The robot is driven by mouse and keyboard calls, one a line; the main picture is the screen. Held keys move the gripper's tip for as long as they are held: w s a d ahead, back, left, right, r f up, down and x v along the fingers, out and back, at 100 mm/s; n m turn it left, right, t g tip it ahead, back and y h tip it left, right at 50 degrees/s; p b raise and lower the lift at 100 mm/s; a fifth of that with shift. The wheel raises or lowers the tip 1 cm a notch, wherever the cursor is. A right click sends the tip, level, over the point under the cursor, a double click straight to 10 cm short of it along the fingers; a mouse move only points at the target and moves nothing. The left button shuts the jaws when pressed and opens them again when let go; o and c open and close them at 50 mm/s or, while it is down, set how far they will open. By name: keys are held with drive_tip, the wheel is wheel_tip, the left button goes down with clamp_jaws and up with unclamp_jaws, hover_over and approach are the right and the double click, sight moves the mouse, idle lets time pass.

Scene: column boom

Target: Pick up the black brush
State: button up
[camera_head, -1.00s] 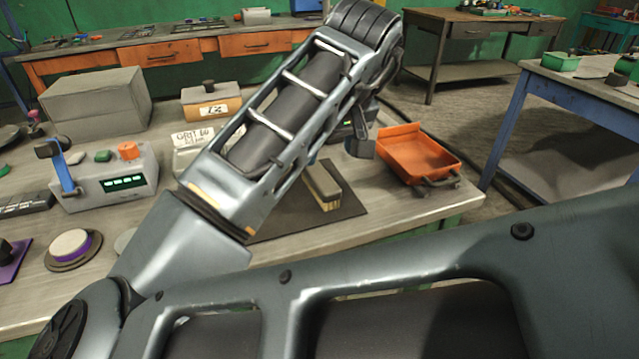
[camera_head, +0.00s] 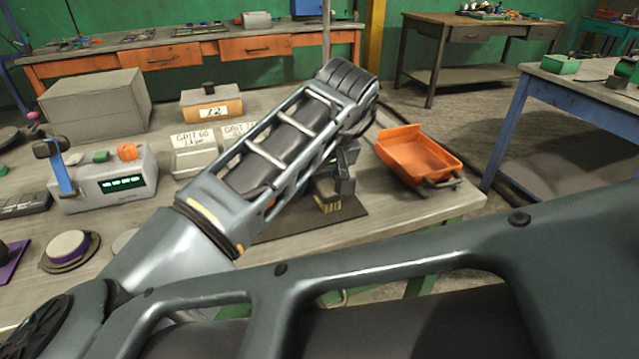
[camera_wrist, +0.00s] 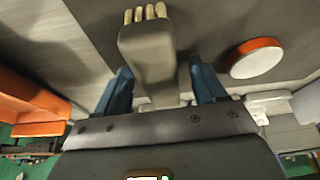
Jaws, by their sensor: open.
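The brush, with a dark body and pale tan bristles, lies on the dark mat (camera_head: 285,224). In the head view the brush (camera_head: 328,204) is partly hidden behind my gripper (camera_head: 343,172), which is right over it. In the wrist view the brush (camera_wrist: 147,45) runs between the two blue fingers of my gripper (camera_wrist: 158,66), bristles pointing to the top of the picture. The fingers are apart, one on each side of the brush, with gaps visible. I cannot tell how far above the mat the fingertips are.
An orange tray (camera_head: 418,155) stands right of the mat. A grey control box (camera_head: 105,180) and labelled containers (camera_head: 195,158) stand to the left. A round orange-rimmed disc (camera_wrist: 255,58) lies beside the brush in the wrist view. Bare bench lies between the mat and the tray.

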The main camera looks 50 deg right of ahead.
drive_tip(key=shift+f, duration=0.15)
idle(0.3)
drive_tip(key=c, duration=1.1)
